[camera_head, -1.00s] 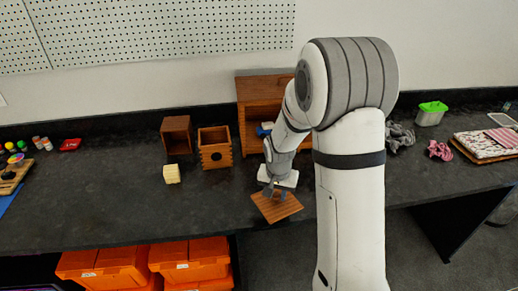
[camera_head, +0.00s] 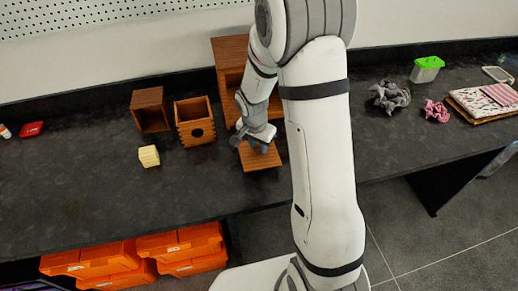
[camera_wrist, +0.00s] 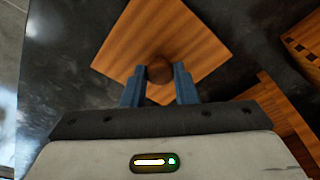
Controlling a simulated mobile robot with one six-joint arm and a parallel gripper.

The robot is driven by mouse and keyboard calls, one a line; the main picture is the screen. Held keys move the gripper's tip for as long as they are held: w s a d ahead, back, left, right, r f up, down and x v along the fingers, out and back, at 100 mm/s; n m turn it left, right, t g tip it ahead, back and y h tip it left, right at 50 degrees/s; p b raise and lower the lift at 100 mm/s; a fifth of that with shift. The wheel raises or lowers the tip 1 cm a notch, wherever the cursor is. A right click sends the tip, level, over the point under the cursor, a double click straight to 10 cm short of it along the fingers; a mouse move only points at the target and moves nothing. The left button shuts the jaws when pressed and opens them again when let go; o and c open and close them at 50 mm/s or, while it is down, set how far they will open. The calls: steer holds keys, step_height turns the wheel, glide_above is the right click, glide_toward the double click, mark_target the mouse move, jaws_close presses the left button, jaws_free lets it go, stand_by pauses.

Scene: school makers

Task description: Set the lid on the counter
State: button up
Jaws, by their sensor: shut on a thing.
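The lid (camera_head: 262,159) is a square, flat wooden plate with striped grain. A round dark knob (camera_wrist: 160,68) stands at its middle. My gripper (camera_head: 256,144) is shut on the knob, with one blue finger on each side in the wrist view (camera_wrist: 160,82). The lid is over the dark counter (camera_head: 185,185), in front of the wooden cabinet. It looks roughly level, but I cannot tell whether it touches the counter.
An open-topped wooden box (camera_head: 195,133), another wooden box (camera_head: 149,115) and a pale yellow block (camera_head: 149,156) stand left of the lid. The wooden cabinet (camera_head: 228,58) is behind it. Bare counter lies in front of the block. Orange bins (camera_head: 180,241) are below.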

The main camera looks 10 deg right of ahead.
mark_target(258, 149)
steer(key=shift+s+f, duration=0.1)
steer(key=shift+f, duration=1.75)
steer(key=o, duration=1)
steer(key=shift+r, duration=0.65)
step_height(258, 149, up, 11)
steer(key=s+a, duration=0.1)
steer(key=s+r+n, duration=0.3)
steer(key=s+r, duration=0.1)
steer(key=s, duration=0.2)
steer(key=s+d+r+n+t, duration=0.1)
steer(key=s+r+n, duration=0.2)
steer(key=s, duration=0.4)
steer(key=s+r+n+y, duration=0.1)
steer(key=s+r+n, duration=0.2)
steer(key=s+r, duration=0.2)
steer(key=shift+s+d+r+t, duration=0.1)
steer(key=shift+s+d+t, duration=0.1)
steer(key=shift+s, duration=0.45)
steer(key=shift+s+d+t, duration=0.1)
steer(key=shift+s+t, duration=0.1)
steer(key=shift+s, duration=0.4)
